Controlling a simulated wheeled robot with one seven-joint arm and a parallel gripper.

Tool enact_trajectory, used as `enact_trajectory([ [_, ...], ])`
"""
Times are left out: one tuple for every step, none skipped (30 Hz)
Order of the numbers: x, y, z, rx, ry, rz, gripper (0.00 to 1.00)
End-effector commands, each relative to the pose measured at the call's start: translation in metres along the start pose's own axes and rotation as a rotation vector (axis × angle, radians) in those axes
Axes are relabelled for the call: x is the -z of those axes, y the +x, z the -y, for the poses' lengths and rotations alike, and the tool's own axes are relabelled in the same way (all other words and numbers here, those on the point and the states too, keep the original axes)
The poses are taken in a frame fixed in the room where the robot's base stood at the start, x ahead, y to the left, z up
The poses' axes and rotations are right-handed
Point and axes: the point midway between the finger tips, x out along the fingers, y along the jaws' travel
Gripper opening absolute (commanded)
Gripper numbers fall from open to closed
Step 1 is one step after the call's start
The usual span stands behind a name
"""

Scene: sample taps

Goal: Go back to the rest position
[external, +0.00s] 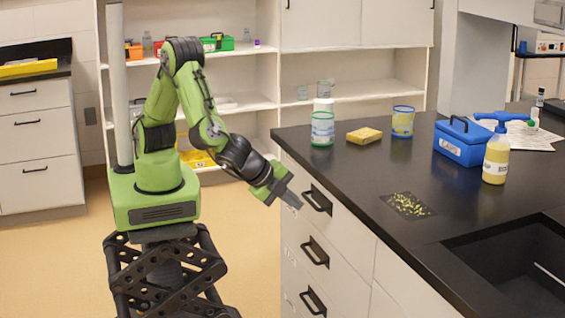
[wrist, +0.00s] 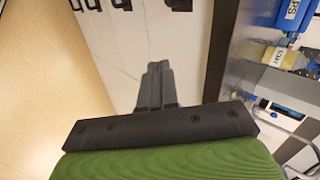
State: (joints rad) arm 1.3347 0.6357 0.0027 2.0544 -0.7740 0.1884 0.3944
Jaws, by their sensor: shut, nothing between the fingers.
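My gripper (external: 290,195) hangs in front of the drawer fronts of the black-topped bench, beside the bench edge and below the level of its top. In the wrist view its two dark fingers (wrist: 156,80) lie together, shut and empty. The green arm reaches from its base at the left, bent at the elbow and angled down to the right. No contact with the drawer handles shows, though the gap to the nearest handle (external: 317,200) is hard to judge.
The black bench top (external: 350,185) holds a white-and-green bottle (external: 322,125), a yellow sponge (external: 364,136), a cup (external: 402,121), a blue box (external: 461,142) and a yellow spray bottle (external: 496,157). A speckled patch (external: 408,205) lies near a sink (external: 515,265). Open floor (external: 245,270) lies between my base and the bench.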

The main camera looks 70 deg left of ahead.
Motion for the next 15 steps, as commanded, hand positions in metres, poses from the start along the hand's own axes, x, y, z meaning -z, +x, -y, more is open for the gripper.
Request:
enact_trajectory([
  [-0.022, -0.007, 0.034, -0.028, -0.109, 0.033, 0.0],
  [-0.039, -0.012, 0.053, -0.055, -0.186, 0.054, 0.0],
  [-0.064, -0.021, 0.076, -0.094, -0.293, 0.083, 0.0],
  [-0.084, -0.028, 0.092, -0.123, -0.376, 0.104, 0.0],
  [-0.103, -0.037, 0.105, -0.149, -0.455, 0.121, 0.0],
  [-0.13, -0.05, 0.121, -0.18, -0.558, 0.143, 0.0],
  [-0.149, -0.06, 0.131, -0.201, -0.633, 0.156, 0.0],
  [-0.168, -0.072, 0.139, -0.22, -0.706, 0.167, 0.0],
  [-0.192, -0.088, 0.148, -0.239, -0.801, 0.178, 0.0],
  [-0.209, -0.102, 0.153, -0.251, -0.872, 0.185, 0.0],
  [-0.226, -0.115, 0.157, -0.261, -0.938, 0.19, 0.0],
  [-0.247, -0.134, 0.159, -0.271, -1.024, 0.196, 0.0],
  [-0.261, -0.149, 0.159, -0.274, -1.088, 0.199, 0.0],
  [-0.274, -0.163, 0.158, -0.275, -1.146, 0.201, 0.0],
  [-0.288, -0.182, 0.154, -0.274, -1.219, 0.202, 0.0],
])
